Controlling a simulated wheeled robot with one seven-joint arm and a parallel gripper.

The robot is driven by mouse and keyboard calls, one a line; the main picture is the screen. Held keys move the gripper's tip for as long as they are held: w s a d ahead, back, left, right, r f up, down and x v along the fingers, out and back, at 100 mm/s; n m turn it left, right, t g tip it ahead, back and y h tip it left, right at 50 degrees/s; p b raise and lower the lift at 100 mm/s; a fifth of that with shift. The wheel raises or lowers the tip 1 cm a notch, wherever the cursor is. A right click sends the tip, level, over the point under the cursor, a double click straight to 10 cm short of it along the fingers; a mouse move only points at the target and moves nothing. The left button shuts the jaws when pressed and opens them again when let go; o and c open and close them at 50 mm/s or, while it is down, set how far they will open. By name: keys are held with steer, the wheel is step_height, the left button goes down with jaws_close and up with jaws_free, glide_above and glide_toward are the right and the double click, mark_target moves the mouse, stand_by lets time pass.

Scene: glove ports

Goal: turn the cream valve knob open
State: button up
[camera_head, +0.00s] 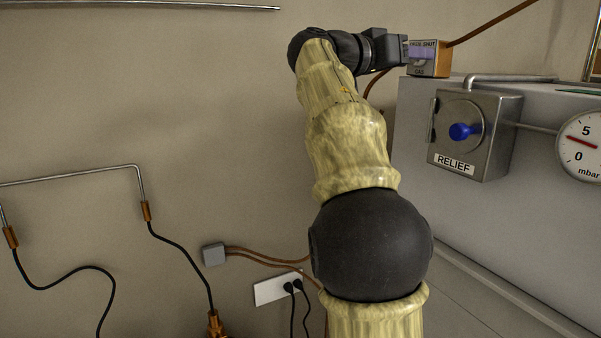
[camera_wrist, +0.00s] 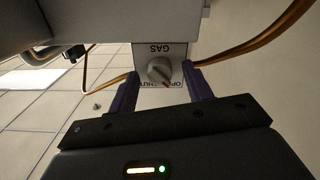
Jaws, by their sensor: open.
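The cream valve knob (camera_wrist: 160,71) is round with a slot. It sits on the face of a small box marked GAS (camera_wrist: 158,50) and OPEN/SHUT. In the head view this valve box (camera_head: 428,68) is at the top, and its knob is mostly hidden by my gripper (camera_head: 414,52). In the wrist view my gripper (camera_wrist: 161,76) is open, with one purple finger on each side of the knob. A gap shows between the knob and each finger. I cannot tell how deep the fingertips reach. The knob's slot slants.
A grey RELIEF box (camera_head: 475,135) with a blue knob (camera_head: 465,131) stands right of and below the valve. A pressure gauge (camera_head: 582,147) is at the far right. Brown pipes (camera_head: 490,23) run from the valve box.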

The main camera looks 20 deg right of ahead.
steer(key=s+a+m+b, duration=0.15)
steer(key=a+b, duration=0.35)
steer(key=a, duration=1.3)
steer(key=w+f+n+t+y+b, duration=0.2)
steer(key=w+f+n, duration=0.3)
steer(key=f, duration=0.7)
steer(key=w+f+n+t+y+b, duration=0.2)
steer(key=w+f, duration=0.5)
steer(key=f, duration=0.5)
steer(key=d+n+y+b, duration=0.1)
steer(key=n+y, duration=0.1)
steer(key=n, duration=0.1)
steer(key=shift+f+n+t, duration=0.2)
steer(key=shift+n+t, duration=0.15)
steer(key=shift+t, duration=0.05)
